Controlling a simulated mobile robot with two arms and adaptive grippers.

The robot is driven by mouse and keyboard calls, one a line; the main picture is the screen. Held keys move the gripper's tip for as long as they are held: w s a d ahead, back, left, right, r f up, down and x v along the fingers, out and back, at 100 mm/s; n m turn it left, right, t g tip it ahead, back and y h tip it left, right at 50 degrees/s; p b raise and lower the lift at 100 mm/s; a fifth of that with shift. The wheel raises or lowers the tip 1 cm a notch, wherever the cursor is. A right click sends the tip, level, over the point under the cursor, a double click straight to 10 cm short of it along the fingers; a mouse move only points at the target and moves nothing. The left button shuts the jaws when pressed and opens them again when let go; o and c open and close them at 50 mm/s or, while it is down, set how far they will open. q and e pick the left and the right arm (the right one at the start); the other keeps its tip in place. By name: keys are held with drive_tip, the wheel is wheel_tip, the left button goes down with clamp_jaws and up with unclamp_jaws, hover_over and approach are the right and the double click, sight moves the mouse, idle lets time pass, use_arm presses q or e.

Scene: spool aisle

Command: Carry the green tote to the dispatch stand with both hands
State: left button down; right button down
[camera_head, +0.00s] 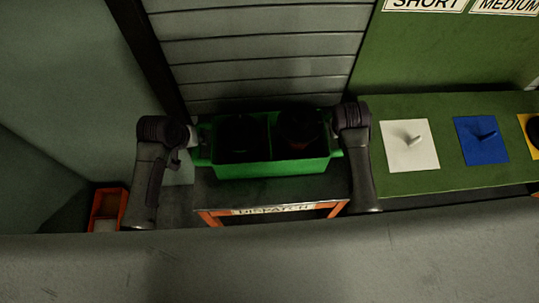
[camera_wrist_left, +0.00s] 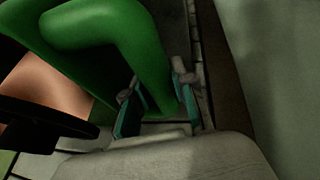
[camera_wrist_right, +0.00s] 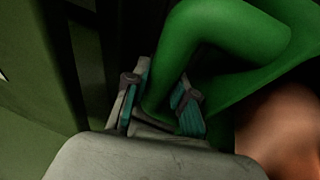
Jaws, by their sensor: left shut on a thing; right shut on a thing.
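The green tote (camera_head: 270,169) has two compartments, each holding a dark round thing that looks like a spool. It appears level over the dark top of the dispatch stand (camera_head: 272,191), which has an orange frame and a DISPATCH label. I cannot tell whether the tote touches the stand. My left gripper (camera_head: 196,143) is shut on the tote's left end; the left wrist view shows its teal-padded fingers (camera_wrist_left: 157,103) around a green handle. My right gripper (camera_head: 338,138) is shut on the right end; its fingers (camera_wrist_right: 160,104) clasp the other handle.
A green bench (camera_head: 400,186) on the right carries a white plate (camera_head: 398,158), a blue plate (camera_head: 481,151) and a yellow one, with pegs. Signs reading SHORT and MEDIUM hang above. A slatted grey wall (camera_head: 260,50) stands behind the tote. An orange bin (camera_head: 107,204) is low at left.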

use_arm(q)
drive_tip(key=shift+w+f, duration=0.15)
drive_tip(key=shift+f, duration=0.15)
use_arm(e)
drive_tip(key=shift+w+f, duration=0.1)
drive_tip(key=shift+f, duration=0.15)
use_arm(q)
drive_tip(key=c, duration=1.3)
unclamp_jaws()
use_arm(e)
drive_tip(key=c, duration=1.3)
unclamp_jaws()
use_arm(q)
drive_tip(key=o, duration=0.3)
drive_tip(key=shift+s, duration=0.25)
use_arm(e)
drive_tip(key=o, duration=0.3)
drive_tip(key=shift+s, duration=0.25)
use_arm(q)
drive_tip(key=shift+o, duration=0.2)
use_arm(e)
drive_tip(key=shift+o, duration=0.2)
use_arm(q)
drive_tip(key=shift+r, duration=0.1)
drive_tip(key=v, duration=0.7)
drive_tip(key=shift+s+r, duration=0.1)
drive_tip(key=shift+r, duration=0.25)
use_arm(e)
drive_tip(key=v, duration=0.8)
drive_tip(key=shift+w+d, duration=0.1)
